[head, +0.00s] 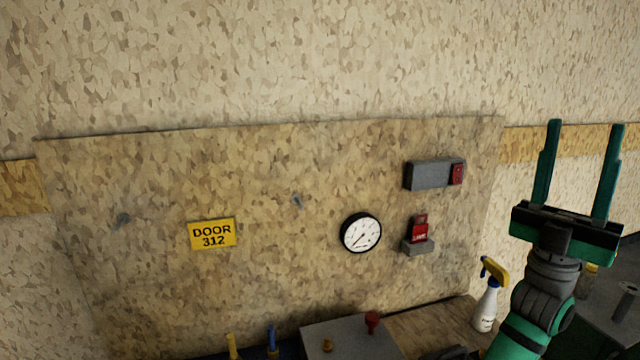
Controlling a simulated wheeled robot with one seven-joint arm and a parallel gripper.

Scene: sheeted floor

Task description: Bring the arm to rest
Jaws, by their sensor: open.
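My gripper (578,170) is at the right side of the head view. Its two green fingers point up and stand wide apart, with nothing between them. My arm comes up from the lower right, in front of the wall and the surface below. The gripper touches nothing that I can see. The lower part of my arm is out of the frame.
A board (270,170) on the wall carries a yellow DOOR 312 sign (212,234), a round gauge (361,233), a grey box (428,174) and a red padlock-like device (419,230). A spray bottle (487,303) stands left of my arm. A grey box with knobs (350,340) sits below.

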